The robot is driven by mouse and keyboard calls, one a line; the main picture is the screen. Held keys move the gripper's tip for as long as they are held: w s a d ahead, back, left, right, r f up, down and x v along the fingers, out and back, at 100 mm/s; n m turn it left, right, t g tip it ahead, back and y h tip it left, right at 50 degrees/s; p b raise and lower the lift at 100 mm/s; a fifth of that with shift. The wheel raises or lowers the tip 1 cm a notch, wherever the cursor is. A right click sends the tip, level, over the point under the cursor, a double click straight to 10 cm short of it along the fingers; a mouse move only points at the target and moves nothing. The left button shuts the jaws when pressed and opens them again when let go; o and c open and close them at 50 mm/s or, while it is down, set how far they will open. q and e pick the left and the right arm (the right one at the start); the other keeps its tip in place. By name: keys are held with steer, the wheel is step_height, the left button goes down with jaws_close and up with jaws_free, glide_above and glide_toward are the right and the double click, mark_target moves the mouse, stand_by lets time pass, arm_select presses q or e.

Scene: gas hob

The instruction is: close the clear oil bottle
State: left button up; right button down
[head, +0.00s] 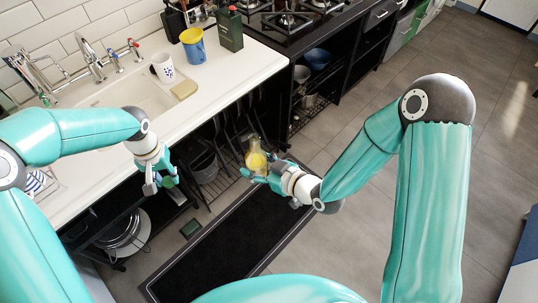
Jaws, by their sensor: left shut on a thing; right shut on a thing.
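The clear oil bottle (256,159), with yellow oil inside, is in the head view's middle, above the floor in front of the counter. My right gripper (256,177) is shut on its lower part and holds it about upright. My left gripper (163,182) is to the left of the bottle, apart from it, near the counter's front edge. It is shut on a small green piece (169,181) that looks like a cap, mostly hidden by the fingers. The bottle's mouth is too small to make out clearly.
A white counter (225,75) with a sink runs along the back left. A white patterned cup (163,67), a yellow and blue cup (193,46) and a dark green tin (229,29) stand on it. Open shelves lie below; a dark mat (235,240) covers the floor.

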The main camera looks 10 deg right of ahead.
stand_by(0.4)
arm_select(q)
steer(key=shift+s+m, duration=0.15)
steer(key=shift+m, duration=0.15)
steer(key=w+d+r+m, duration=0.2)
steer(key=d+r+m, duration=0.45)
steer(key=r, duration=0.45)
steer(key=s+d+r+m, duration=0.1)
steer(key=d+r+m, duration=0.1)
steer(key=d+r, duration=0.3)
steer(key=s+d+r+m, duration=0.2)
steer(key=d+r, duration=0.4)
steer(key=d, duration=0.7)
steer(key=shift+m, duration=0.35)
steer(key=shift+f, duration=2.05)
